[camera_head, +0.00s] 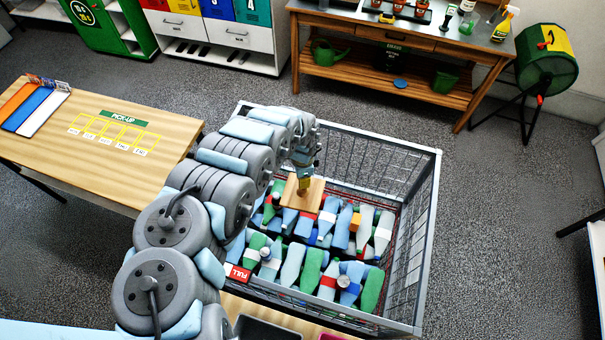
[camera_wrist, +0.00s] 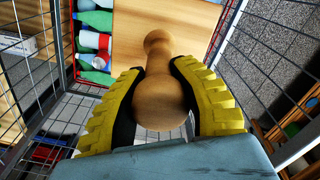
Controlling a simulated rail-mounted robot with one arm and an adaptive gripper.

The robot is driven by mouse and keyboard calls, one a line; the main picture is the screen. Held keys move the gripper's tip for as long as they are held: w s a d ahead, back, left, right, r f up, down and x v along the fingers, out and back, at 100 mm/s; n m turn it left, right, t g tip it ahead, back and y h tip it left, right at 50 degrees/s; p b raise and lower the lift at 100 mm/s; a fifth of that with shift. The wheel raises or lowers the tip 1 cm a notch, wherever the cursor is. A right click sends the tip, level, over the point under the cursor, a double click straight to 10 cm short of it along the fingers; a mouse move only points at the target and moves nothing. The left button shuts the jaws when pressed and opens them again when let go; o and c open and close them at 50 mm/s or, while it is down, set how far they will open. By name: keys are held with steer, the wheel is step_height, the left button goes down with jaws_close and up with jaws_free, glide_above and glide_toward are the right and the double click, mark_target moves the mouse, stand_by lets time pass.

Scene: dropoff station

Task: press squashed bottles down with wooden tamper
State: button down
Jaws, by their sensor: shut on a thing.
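My gripper (camera_head: 303,182) is inside the top of a wire cage (camera_head: 408,240), over the back part of the bottles. In the wrist view my gripper (camera_wrist: 165,105), with yellow ribbed fingers, is shut on the round knob handle of the wooden tamper (camera_wrist: 162,60). The tamper's flat square plate (camera_head: 313,196) faces down at the bottles in the head view. Whether the plate touches them I cannot tell. Several squashed bottles (camera_head: 290,264), blue, green and white with some red, fill the cage floor. Some are hidden under the plate and behind my arm.
A red FULL sign (camera_head: 237,272) is at the cage's front left. A wooden pick-up table (camera_head: 150,135) stands left of the cage. A workbench (camera_head: 380,75) and a green drum (camera_head: 547,60) are at the back. Open floor lies right of the cage.

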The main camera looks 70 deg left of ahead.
step_height(320, 180, down, 37)
steer(key=b, duration=2.8)
steer(key=shift+r, duration=0.2)
steer(key=shift+f, duration=0.15)
steer(key=shift+f+b, duration=3.3)
steer(key=shift+f, duration=0.15)
steer(key=shift+r, duration=0.15)
step_height(320, 180, up, 12)
steer(key=p, duration=1.1)
steer(key=shift+p, duration=0.3)
